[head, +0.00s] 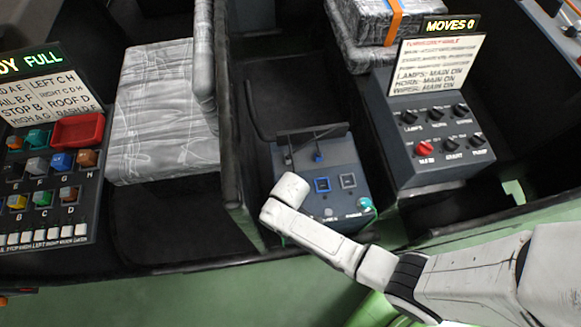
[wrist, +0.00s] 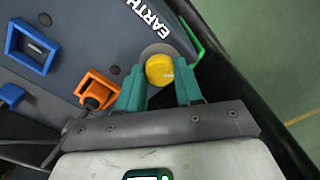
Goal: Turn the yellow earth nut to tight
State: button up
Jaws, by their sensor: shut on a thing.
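The yellow earth nut (wrist: 159,70) shows in the wrist view as a round cap on a grey disc, beside the white EARTH label (wrist: 150,17) on a dark grey panel (wrist: 85,40). My gripper (wrist: 160,88) has its two teal fingers on either side of the nut and is shut on it. A pale mark shows on the nut's face; how tight it is I cannot tell. In the head view my white arm reaches the near left of the small grey box (head: 312,163), and the nut and fingertips are hidden there.
In the wrist view an orange connector (wrist: 97,90) with dark cables sits left of my fingers, and a green handle-like part (wrist: 190,40) right of the nut. A knob panel (head: 438,140) stands right of the box in the head view, a partition (head: 236,150) left of it.

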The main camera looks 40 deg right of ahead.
jog(key=m+p, duration=0.1)
jog(key=m, duration=0.3)
jog(key=shift+m, duration=0.3)
jog(key=shift+m+p, duration=0.5)
jog(key=shift+m, duration=1.5)
jog(key=o, duration=1)
jog(key=shift+o, duration=0.2)
jog(key=shift+r, duration=0.1)
notch_tip(320, 180, up, 11)
jog(key=p, duration=0.1)
jog(key=shift+f, duration=0.2)
